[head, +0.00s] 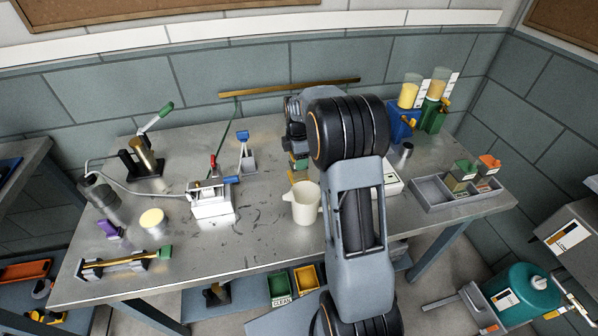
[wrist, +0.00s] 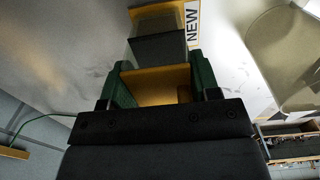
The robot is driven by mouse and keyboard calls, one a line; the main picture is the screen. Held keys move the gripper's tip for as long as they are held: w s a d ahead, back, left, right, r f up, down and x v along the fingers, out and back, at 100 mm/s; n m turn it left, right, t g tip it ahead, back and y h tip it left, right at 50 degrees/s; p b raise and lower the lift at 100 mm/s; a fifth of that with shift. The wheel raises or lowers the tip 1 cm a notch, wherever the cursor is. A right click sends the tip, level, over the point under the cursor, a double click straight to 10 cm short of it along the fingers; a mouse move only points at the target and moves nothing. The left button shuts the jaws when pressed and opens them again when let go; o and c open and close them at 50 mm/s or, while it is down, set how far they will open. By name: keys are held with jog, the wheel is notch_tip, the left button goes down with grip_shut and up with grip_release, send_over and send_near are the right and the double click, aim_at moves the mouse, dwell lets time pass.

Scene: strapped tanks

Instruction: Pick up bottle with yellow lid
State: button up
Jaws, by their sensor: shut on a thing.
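In the wrist view, my gripper (wrist: 158,78) has its green fingers closed on either side of a square bottle with a yellow lid (wrist: 158,48). Its grey body shows ahead of the fingers with a white label reading NEW, and a yellow part lies between the fingers. In the head view, my gripper (head: 299,160) is over the back middle of the metal table (head: 260,240), mostly hidden by my own arm. Only small green and yellow bits show there. I cannot tell whether the bottle touches the table.
A white beaker (head: 304,204) stands close in front of my gripper. A grey tray (head: 440,200) with green-lidded and orange-lidded bottles lies at the right. A clamp device (head: 212,200) stands left, and yellow-filled dispensers (head: 410,95) stand at the back right. The front middle is clear.

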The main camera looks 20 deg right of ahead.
jog(key=c, duration=0.6)
jog(key=shift+r, duration=0.1)
